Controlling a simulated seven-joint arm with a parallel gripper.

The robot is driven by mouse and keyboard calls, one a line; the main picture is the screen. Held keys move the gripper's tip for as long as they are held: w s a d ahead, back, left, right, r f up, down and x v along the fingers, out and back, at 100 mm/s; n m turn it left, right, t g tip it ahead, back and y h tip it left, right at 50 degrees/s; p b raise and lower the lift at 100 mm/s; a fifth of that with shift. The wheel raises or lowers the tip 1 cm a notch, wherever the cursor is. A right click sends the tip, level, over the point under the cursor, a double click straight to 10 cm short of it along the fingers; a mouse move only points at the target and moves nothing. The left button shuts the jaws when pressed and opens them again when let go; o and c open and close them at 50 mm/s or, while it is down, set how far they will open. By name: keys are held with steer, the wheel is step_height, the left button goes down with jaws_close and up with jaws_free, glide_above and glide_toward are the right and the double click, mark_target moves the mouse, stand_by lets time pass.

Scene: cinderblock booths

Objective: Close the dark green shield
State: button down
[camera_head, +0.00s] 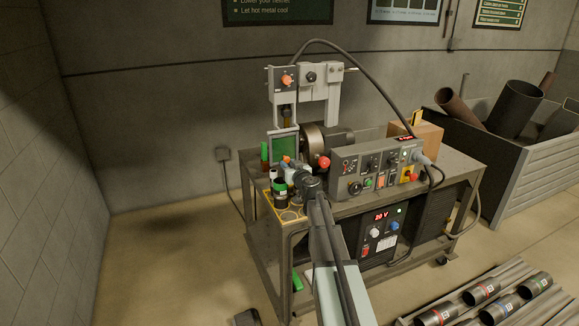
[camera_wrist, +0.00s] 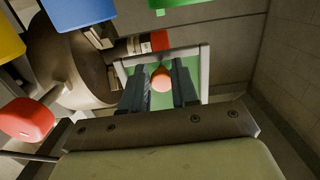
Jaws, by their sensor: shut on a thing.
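The dark green shield (camera_head: 284,147) is a green pane in a pale grey frame. It stands upright at the left end of the bench machine, left of the round metal chuck (camera_head: 313,140). In the wrist view the shield (camera_wrist: 193,64) lies just beyond my fingers. My gripper (camera_head: 288,165) is in front of the shield's lower part in the head view. In the wrist view my gripper (camera_wrist: 160,82) is shut on an orange ball knob (camera_wrist: 161,78), which sits in front of the pane. The knob's attachment is hidden by the fingers.
A control box (camera_head: 378,168) with knobs and a red knob (camera_head: 324,162) stand right of my gripper. Cups and small bottles (camera_head: 280,187) crowd the bench's front left corner. A cable arches over the machine. The floor left of the bench is mostly clear.

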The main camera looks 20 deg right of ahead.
steer(key=shift+w+f, duration=0.15)
steer(key=shift+w, duration=0.4)
steer(key=c, duration=1.2)
jaws_free()
steer(key=shift+w, duration=0.1)
steer(key=o, duration=0.3)
steer(key=shift+o, duration=0.2)
steer(key=shift+s, duration=0.2)
steer(key=shift+s, duration=0.1)
steer(key=s, duration=1.3)
steer(key=shift+s+r, duration=0.3)
steer(key=shift+r, duration=0.15)
